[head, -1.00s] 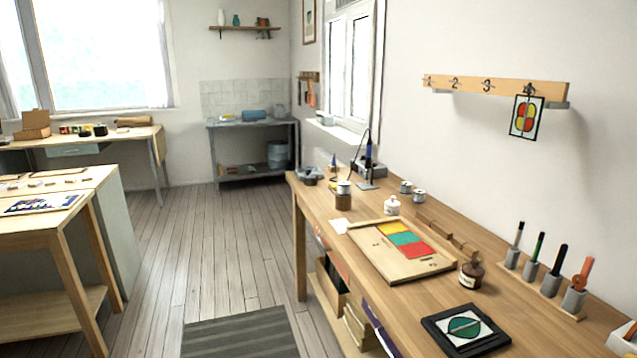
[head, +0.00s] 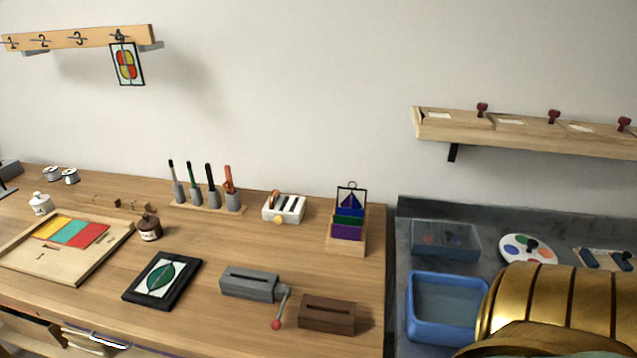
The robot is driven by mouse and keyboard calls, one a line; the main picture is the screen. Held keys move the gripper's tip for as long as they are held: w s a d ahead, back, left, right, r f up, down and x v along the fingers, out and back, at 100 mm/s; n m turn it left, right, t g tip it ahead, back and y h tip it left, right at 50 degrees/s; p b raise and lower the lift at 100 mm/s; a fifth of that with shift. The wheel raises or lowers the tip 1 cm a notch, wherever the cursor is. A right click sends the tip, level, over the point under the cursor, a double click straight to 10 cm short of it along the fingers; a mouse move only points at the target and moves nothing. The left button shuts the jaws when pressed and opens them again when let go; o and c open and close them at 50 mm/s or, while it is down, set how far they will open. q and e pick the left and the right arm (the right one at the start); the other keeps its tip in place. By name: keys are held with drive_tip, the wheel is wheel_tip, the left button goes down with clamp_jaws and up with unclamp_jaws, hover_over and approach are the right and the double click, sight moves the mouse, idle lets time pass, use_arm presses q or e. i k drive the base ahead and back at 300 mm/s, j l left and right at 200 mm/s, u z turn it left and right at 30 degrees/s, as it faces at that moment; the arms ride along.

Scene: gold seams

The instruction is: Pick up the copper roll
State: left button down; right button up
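A white slotted holder (head: 283,208) stands towards the back of the wooden bench. A small copper-coloured round piece (head: 274,198) shows at its back left and looks like the copper roll, though it is too small to be certain. A yellowish disc (head: 278,220) shows at the holder's front. Neither of my grippers is in view. A large ribbed gold part of my own body fills the lower right corner and hides some of the grey counter.
Tool cups (head: 233,201) stand left of the holder, and a rack of coloured glass (head: 347,232) stands right. A grey device with a crank (head: 249,284), a brown slotted block (head: 327,314) and a framed leaf panel (head: 162,279) lie nearer. A blue basin (head: 444,341) sits on the counter.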

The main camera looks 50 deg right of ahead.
sight(275, 195)
drive_tip(key=z, duration=1.25)
